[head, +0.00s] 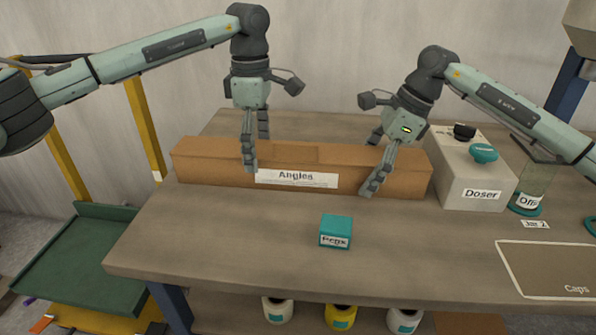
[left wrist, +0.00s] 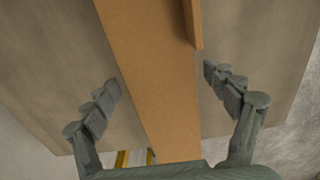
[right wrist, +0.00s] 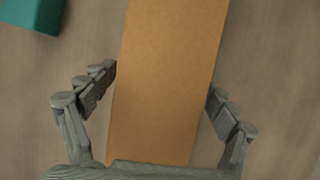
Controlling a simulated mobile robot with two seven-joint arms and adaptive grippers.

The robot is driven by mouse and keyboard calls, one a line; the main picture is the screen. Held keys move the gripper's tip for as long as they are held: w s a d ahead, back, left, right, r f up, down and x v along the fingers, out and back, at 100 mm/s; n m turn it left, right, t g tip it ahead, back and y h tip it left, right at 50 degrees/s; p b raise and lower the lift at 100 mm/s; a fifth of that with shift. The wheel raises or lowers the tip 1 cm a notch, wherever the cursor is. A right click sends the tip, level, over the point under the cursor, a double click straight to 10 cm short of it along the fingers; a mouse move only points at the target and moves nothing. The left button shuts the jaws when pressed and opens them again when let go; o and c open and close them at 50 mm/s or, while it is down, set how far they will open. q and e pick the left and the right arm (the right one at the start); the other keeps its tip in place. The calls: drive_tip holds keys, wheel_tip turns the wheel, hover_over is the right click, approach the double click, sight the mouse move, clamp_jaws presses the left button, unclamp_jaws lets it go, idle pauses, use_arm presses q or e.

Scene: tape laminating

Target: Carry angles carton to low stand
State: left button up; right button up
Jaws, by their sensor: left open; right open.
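The angles carton (head: 215,168) is a long brown box with a white "Angles" label, lying along the back of the table. My left gripper (head: 256,150) is open over its left half, one finger in front and one behind. In the left wrist view the carton (left wrist: 150,70) runs between the spread fingers, with a gap on each side. My right gripper (head: 374,163) is open astride its right end. The carton (right wrist: 165,80) also lies between those fingers in the right wrist view. A low green-topped stand (head: 70,255), probably the low stand, is at the lower left.
A teal box (head: 335,231) sits in front of the carton. The grey Doser box (head: 470,180) stands close to the carton's right end. A marked Caps area (head: 550,268) is at the front right. The table's left front (head: 190,245) is clear. Several jars stand below.

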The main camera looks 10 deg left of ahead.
sight(365, 154)
use_arm(q)
drive_tip(key=c, duration=1.3)
use_arm(e)
drive_tip(key=c, duration=1.3)
use_arm(q)
drive_tip(key=shift+o, duration=0.2)
drive_tip(key=shift+r, duration=0.1)
use_arm(e)
drive_tip(key=shift+r, duration=0.1)
